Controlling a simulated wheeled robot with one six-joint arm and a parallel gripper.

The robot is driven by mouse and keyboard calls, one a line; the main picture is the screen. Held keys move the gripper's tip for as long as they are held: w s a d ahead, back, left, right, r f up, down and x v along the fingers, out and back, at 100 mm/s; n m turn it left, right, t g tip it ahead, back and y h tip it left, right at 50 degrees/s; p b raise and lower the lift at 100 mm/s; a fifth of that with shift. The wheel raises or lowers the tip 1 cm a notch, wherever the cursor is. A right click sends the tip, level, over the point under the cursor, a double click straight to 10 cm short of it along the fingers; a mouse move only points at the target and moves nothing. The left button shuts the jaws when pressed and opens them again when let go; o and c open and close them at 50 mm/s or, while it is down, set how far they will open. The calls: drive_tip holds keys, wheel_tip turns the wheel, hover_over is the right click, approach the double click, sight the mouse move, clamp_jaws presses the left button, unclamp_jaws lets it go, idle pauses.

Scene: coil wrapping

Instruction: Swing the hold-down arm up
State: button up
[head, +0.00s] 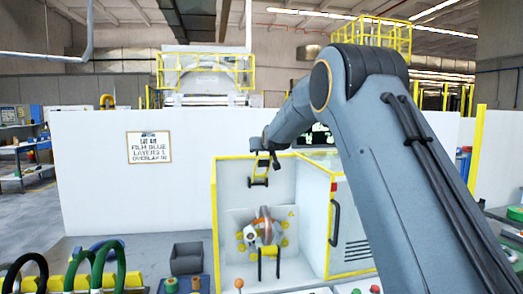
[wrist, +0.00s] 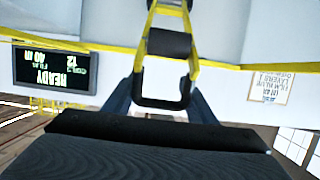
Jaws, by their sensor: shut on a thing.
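The hold-down arm (head: 259,172) is a yellow frame with a black roller, inside the upper part of the yellow-edged white wrapping machine (head: 214,215). In the wrist view its black loop handle (wrist: 165,103) sits between the two blue-grey fingers of my gripper (wrist: 160,95), with the black roller (wrist: 169,44) beyond. My gripper (head: 263,151) is shut on this handle, at the top of the arm in the head view. A brown coil (head: 265,224) stands upright in the machine, well below the arm and apart from it. The arm's pivot is not clear.
A dark grey box (head: 187,258) stands beside the machine. In the wrist view a display (wrist: 55,75) reads READY.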

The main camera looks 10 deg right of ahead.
drive_tip(key=shift+d+f, duration=0.25)
drive_tip(key=shift+f, duration=0.45)
drive_tip(key=o, duration=1.3)
drive_tip(key=shift+w+d+f, duration=0.1)
drive_tip(key=shift+w, duration=0.05)
drive_tip(key=shift+r+b+v, duration=0.2)
drive_tip(key=shift+b+v, duration=0.45)
drive_tip(key=shift+v, duration=1.35)
drive_tip(key=shift+r+b+v, duration=0.2)
drive_tip(key=shift+b+v, duration=0.45)
drive_tip(key=shift+v, duration=1.35)
drive_tip(key=shift+w+a, duration=0.1)
drive_tip(key=shift+a, duration=0.15)
